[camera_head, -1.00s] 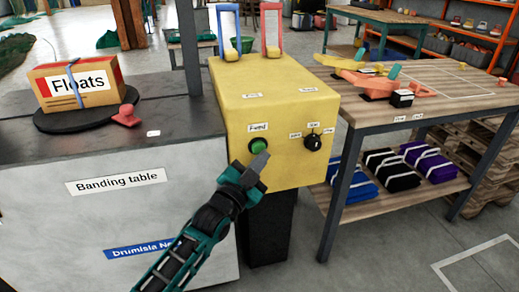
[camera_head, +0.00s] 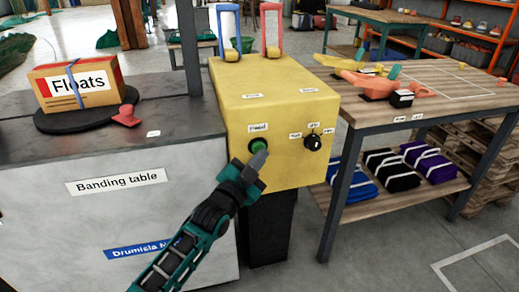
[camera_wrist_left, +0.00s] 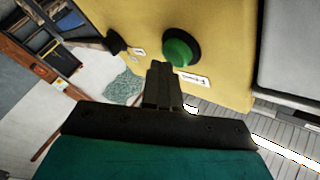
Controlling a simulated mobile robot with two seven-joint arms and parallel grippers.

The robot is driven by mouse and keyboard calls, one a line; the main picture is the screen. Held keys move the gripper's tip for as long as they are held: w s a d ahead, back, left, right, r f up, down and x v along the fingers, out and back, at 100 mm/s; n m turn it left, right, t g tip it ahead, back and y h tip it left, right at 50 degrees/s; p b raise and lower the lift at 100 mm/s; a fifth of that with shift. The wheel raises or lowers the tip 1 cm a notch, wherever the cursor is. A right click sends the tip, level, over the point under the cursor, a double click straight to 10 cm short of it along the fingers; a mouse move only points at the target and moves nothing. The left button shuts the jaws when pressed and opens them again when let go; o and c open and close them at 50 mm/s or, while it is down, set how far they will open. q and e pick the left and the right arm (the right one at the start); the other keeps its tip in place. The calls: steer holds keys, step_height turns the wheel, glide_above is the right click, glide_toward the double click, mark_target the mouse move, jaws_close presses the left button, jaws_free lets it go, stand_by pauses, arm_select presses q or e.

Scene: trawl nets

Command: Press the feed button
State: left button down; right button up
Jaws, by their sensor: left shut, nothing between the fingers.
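The green feed button (camera_head: 258,147) sits in a dark ring on the front of the yellow box, under a small label (camera_head: 258,127). It also shows in the left wrist view (camera_wrist_left: 181,49), just beyond the fingertips. My left gripper (camera_head: 260,153) is shut and empty, with its tip at the lower right of the button in the head view. In the left wrist view its closed fingers (camera_wrist_left: 160,75) point toward the button's side. I cannot tell whether the tip touches the button. My right gripper is not in view.
A black knob (camera_head: 312,142) is on the same face, right of the button. The yellow box (camera_head: 285,165) carries a blue and a red lever on top. The banding table (camera_head: 60,215) stands left with a Floats box (camera_head: 75,85). A wooden workbench (camera_head: 440,95) stands right.

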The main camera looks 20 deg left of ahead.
arm_select(q)
steer(key=shift+w+a, duration=0.3)
steer(key=shift+w, duration=0.15)
stand_by(1.0)
steer(key=shift+s, duration=0.1)
steer(key=shift+s+d+p, duration=0.55)
steer(key=shift+s, duration=0.15)
steer(key=s+d+p, duration=0.2)
steer(key=s+p, duration=0.1)
steer(key=s, duration=0.1)
steer(key=shift+s+d, duration=0.1)
steer(key=shift+d, duration=0.3)
stand_by(0.5)
